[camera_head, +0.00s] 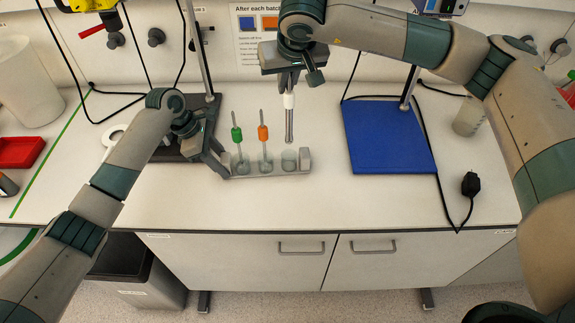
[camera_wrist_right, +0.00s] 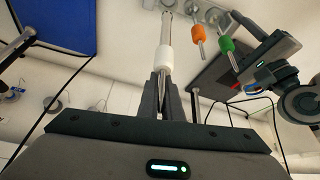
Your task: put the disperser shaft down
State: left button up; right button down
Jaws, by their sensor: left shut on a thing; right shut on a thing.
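The disperser shaft (camera_head: 289,122), a steel rod with a white collar, hangs upright from my right gripper (camera_head: 289,88), which is shut on it. In the right wrist view the white collar (camera_wrist_right: 166,62) sits at the fingertips. The shaft's lower end appears just above the right-hand holder (camera_head: 289,161) of a grey rack (camera_head: 268,175); contact cannot be told. A green-collared shaft (camera_head: 237,135) and an orange-collared shaft (camera_head: 263,133) stand in the other holders. My left gripper (camera_head: 221,168) is shut on the rack's left end.
A blue mat (camera_head: 388,138) with a stand lies right of the rack. A dark stand base (camera_head: 186,148) is behind my left gripper. The counter front is clear.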

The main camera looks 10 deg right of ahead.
aim_at(287, 117)
jog(key=shift+f, duration=3.1)
jog(key=shift+f, duration=2)
jog(key=c, duration=1.9)
grip_release()
jog(key=shift+c, duration=0.2)
